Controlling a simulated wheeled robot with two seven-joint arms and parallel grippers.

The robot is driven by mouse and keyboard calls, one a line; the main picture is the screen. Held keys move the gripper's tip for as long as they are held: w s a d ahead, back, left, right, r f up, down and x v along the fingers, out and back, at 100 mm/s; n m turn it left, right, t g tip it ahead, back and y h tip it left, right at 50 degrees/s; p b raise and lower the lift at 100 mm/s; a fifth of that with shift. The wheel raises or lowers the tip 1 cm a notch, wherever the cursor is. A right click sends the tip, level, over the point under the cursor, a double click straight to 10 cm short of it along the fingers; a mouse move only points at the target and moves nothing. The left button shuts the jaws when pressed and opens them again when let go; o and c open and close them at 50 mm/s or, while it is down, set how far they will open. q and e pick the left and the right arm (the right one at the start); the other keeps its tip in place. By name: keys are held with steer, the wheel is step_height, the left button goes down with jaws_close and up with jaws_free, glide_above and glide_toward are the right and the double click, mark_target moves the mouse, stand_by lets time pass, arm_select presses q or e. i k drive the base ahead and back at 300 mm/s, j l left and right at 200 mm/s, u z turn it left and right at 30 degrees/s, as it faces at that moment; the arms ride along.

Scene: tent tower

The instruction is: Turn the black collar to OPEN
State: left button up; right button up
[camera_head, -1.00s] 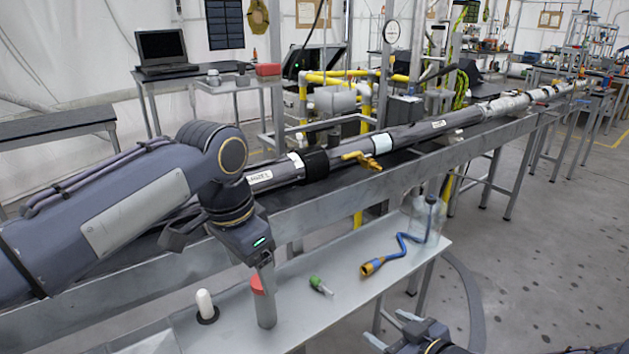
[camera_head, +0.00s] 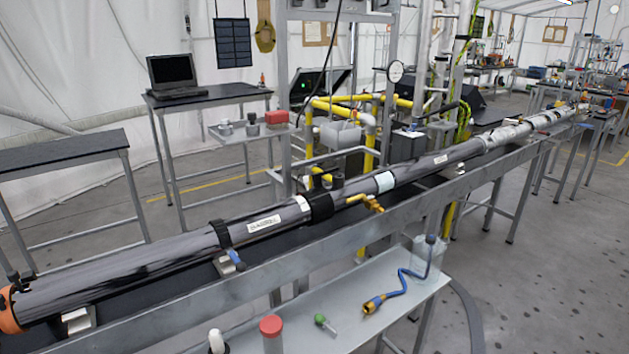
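A long grey pipe (camera_head: 150,261) lies along a metal bench, running from the near left to the far right. A wide black collar (camera_head: 320,206) sits around it beside a white band, left of a brass valve (camera_head: 366,202). A narrower black ring (camera_head: 221,234) sits around the pipe further left. A label (camera_head: 264,224) lies between the two; its text is too small to read. No OPEN mark can be made out on either. Neither of my grippers is in view.
The front shelf (camera_head: 345,338) holds a red-capped cylinder (camera_head: 271,335), a white peg (camera_head: 216,342), a green-headed piece (camera_head: 321,320) and a blue hose (camera_head: 397,287) running to a clear container. A blue-handled fitting (camera_head: 236,258) sits under the pipe. Yellow pipework (camera_head: 330,108) stands behind.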

mark_target(322, 206)
steer(key=i+l+u, duration=0.1)
steer(key=i+l, duration=0.6)
steer(key=l, duration=0.1)
